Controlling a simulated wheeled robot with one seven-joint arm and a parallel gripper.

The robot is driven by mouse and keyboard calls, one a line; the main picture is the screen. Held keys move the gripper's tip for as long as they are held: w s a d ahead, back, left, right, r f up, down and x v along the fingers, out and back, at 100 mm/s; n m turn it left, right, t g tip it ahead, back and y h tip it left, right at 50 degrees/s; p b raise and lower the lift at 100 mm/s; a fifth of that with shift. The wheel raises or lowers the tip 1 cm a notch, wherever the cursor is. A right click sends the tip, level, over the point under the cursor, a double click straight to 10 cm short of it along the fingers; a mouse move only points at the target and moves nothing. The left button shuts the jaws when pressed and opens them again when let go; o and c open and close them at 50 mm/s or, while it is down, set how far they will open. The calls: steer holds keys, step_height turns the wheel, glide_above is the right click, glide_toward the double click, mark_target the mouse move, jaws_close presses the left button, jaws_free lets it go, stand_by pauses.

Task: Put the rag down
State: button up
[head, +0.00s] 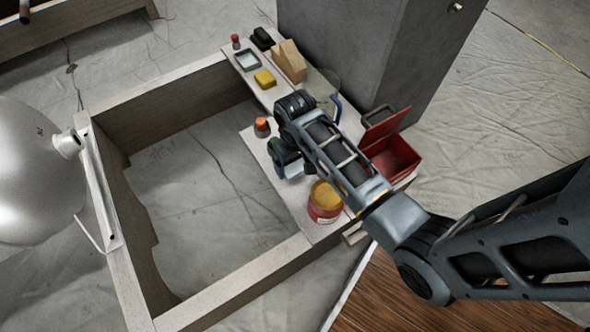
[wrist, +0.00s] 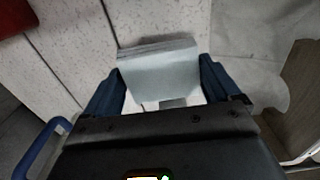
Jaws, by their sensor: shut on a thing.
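The rag (wrist: 158,72) is a pale grey-blue folded block between the two blue fingers of my gripper (wrist: 162,88) in the wrist view. My gripper is shut on it. In the head view the rag (head: 293,170) shows only in part below my gripper (head: 287,160), with my arm hiding much of it. It is over the near pale board (head: 317,232), close to that board's left edge. I cannot tell whether it touches the board.
An orange-topped container (head: 262,127) stands just behind my gripper. A yellow-filled tin (head: 325,203) stands in front. An open red toolbox (head: 394,158) is at the right. The far board holds a yellow sponge (head: 265,79) and wooden block (head: 290,62). An open gap lies left.

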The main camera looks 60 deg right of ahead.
mark_target(295, 164)
steer(key=shift+f+b, duration=0.6)
steer(key=shift+f, duration=0.95)
steer(key=shift+f, duration=0.15)
steer(key=o, duration=0.7)
steer(key=shift+c, duration=0.2)
step_height(295, 164, up, 12)
steer(key=p, duration=0.4)
steer(key=shift+p, duration=0.4)
steer(key=shift+s, duration=0.1)
